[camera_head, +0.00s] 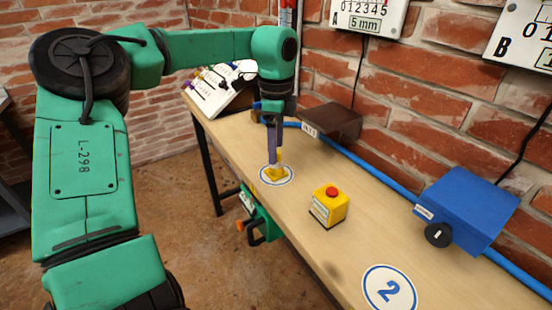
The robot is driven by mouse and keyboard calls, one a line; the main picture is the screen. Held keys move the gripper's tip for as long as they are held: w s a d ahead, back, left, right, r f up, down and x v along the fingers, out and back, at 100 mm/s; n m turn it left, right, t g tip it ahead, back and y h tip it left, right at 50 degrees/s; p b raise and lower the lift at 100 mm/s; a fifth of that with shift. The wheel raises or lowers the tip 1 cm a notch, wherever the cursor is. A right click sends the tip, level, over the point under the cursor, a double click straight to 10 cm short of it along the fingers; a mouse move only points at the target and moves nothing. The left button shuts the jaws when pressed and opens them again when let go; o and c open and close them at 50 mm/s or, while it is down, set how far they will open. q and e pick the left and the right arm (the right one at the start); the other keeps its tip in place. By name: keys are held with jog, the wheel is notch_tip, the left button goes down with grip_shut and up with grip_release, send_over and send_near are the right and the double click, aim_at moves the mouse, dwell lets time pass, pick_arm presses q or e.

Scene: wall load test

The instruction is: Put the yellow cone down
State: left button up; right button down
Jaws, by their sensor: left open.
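The yellow cone (275,173) stands on a round white marker with a blue ring (288,181) on the wooden bench (352,262). My left gripper (275,158) points down right at the cone, its dark fingers reaching the cone's upper part. The jaws are open, and the fingers partly hide the cone. I cannot tell whether a finger still touches it. My right gripper is not in view.
A yellow box with a red button (329,207) stands right of the cone. A blue box with a black knob (464,210) sits by the brick wall. A blue pipe (372,172) runs along the wall.

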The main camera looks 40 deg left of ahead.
pick_arm(q)
notch_tip(320, 180, up, 7)
jog(key=shift+r, duration=0.2)
dwell(0.4)
